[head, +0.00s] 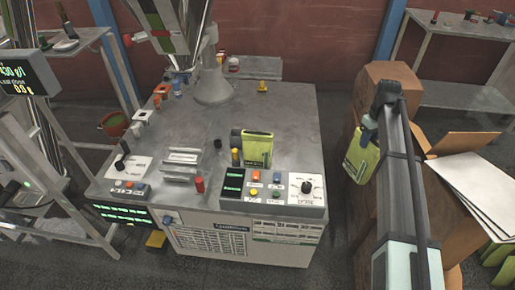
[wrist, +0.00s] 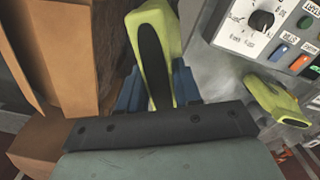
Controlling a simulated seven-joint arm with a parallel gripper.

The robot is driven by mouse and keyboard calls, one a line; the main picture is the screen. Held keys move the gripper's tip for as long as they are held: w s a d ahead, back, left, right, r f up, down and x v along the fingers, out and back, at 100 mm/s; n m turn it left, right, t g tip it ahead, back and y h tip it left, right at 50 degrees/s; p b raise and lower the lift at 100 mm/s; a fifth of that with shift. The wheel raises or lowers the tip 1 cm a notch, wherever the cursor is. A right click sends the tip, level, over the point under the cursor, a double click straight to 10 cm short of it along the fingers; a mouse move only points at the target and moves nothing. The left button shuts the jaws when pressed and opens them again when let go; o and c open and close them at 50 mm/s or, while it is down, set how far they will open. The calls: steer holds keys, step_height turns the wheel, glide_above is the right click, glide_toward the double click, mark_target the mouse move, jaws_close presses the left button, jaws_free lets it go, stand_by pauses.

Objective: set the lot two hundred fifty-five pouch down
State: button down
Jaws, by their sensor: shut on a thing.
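My gripper (head: 369,131) is shut on a yellow-green pouch (head: 359,158) and holds it in the air right of the filler bench, beside the brown cardboard boxes. In the wrist view the pouch (wrist: 149,30) stands up between the blue fingers of my gripper (wrist: 158,90), with a dark panel on its side. A second yellow-green pouch (head: 257,148) stands upright on the bench top (head: 225,125), behind the control panel. It also shows at the right of the wrist view (wrist: 275,102). No lot number is readable on either pouch.
A control panel (head: 272,188) with buttons and a dial lines the bench's front right edge. Cardboard boxes (head: 385,85) stand close by the held pouch. An open carton (head: 470,150) with white sheets and more green pouches (head: 497,255) is at right. The bench's right rear is mostly clear.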

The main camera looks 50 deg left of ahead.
steer(key=w+a+r+n, duration=0.1)
steer(key=a+r+n, duration=0.2)
steer(key=a, duration=0.9)
steer(key=s+a+r+n, duration=0.1)
steer(key=s+a+n, duration=0.1)
steer(key=s+a, duration=0.55)
steer(key=s+a+r+n, duration=0.15)
steer(key=s+a, duration=0.25)
steer(key=a, duration=0.7)
steer(key=s+a+n, duration=0.3)
steer(key=s+a, duration=0.2)
steer(key=a, duration=0.5)
steer(key=s+a+n, duration=0.1)
steer(key=s+a, duration=0.4)
steer(key=s, duration=0.6)
steer(key=s+a+n, duration=0.1)
steer(key=s+a, duration=0.5)
steer(key=s, duration=0.5)
steer(key=s+a+n, duration=0.1)
steer(key=s+a, duration=0.4)
steer(key=s, duration=0.7)
step_height(320, 180, down, 10)
steer(key=shift+w+r, duration=0.25)
steer(key=shift+a+f, duration=0.1)
steer(key=c, duration=0.8)
jaws_free()
